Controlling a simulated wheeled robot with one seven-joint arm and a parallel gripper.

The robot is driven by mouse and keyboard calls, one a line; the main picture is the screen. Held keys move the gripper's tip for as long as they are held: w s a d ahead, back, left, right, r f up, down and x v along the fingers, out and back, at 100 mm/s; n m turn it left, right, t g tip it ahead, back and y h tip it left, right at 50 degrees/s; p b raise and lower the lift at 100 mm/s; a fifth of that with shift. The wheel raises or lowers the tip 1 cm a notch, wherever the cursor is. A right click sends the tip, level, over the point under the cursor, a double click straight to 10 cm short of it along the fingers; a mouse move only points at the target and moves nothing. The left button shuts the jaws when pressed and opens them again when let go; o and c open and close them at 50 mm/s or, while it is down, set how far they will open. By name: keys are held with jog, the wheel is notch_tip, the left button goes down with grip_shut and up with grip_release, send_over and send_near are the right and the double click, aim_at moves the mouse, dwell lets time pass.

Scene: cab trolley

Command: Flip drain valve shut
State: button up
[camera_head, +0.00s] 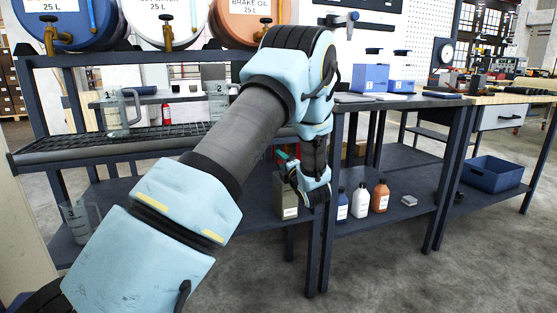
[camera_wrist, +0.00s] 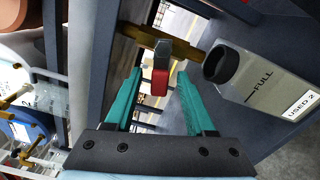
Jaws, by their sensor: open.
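In the wrist view a brass drain valve (camera_wrist: 184,48) runs across the top and ends beside the black mouth of a grey container (camera_wrist: 255,85) marked FULL and USED 2. The valve's lever, with a red grip (camera_wrist: 160,82), points toward my palm, roughly across the brass body in the picture. My gripper (camera_wrist: 158,76) is open, its teal fingers one on each side of the lever, with gaps visible on both sides. In the head view my arm hides the valve and most of my gripper (camera_head: 288,157); the grey container (camera_head: 287,198) shows below.
Bottles (camera_head: 360,202) stand right of the container on the lower shelf (camera_head: 405,210). A dark rack (camera_head: 160,143) with jugs (camera_head: 118,108) is at left, under oil drums (camera_head: 72,22). A blue bin (camera_head: 494,174) sits far right. The front floor (camera_head: 400,275) is clear.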

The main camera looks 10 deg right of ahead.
jog(key=shift+w+a, duration=0.15)
jog(key=shift+w, duration=0.75)
jog(key=shift+w+a, duration=0.1)
jog(key=shift+w, duration=0.8)
grip_shut()
